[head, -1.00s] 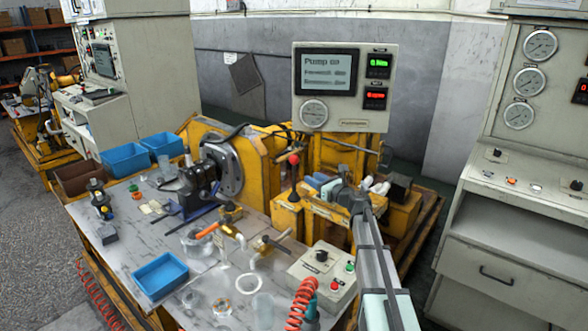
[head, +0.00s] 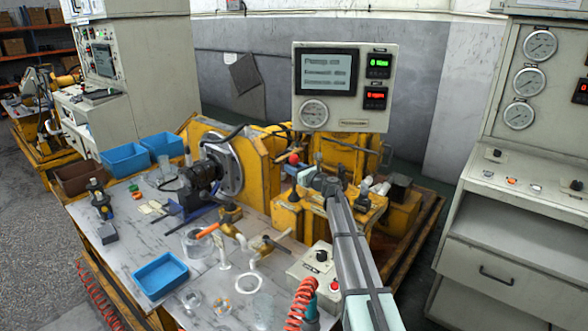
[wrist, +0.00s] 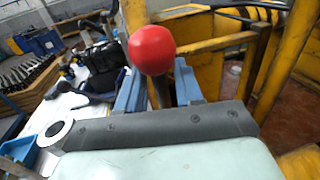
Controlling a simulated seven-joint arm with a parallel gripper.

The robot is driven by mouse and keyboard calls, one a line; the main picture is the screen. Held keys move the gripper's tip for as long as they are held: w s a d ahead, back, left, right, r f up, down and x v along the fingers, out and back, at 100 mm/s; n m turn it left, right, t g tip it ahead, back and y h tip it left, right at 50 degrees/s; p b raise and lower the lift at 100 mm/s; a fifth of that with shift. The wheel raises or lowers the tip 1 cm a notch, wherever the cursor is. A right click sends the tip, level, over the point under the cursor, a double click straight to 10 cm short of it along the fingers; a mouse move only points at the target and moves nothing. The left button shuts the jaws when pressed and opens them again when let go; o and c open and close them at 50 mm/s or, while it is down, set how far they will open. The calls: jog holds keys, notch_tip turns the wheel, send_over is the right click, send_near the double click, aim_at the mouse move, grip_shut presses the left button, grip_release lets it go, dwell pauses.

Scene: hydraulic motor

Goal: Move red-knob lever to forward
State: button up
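The red knob (head: 293,158) tops a thin lever behind the yellow block at the middle of the bench. In the wrist view the red knob (wrist: 152,50) is large and near, at the top middle. My gripper (wrist: 158,90) has its two blue fingers apart, one on each side of the dark lever shaft just below the knob. I see no clear contact between fingers and shaft. In the head view my gripper (head: 303,172) is right at the knob, and the lower shaft is hidden there.
A yellow motor frame (head: 258,158) stands behind and left of the lever. A grey display box (head: 343,87) is above it. A control box (head: 308,268) with buttons and a red coiled hose (head: 300,302) are in front. A blue tray (head: 160,275) lies at left.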

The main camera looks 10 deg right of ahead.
grip_shut()
dwell(0.3)
dwell(0.3)
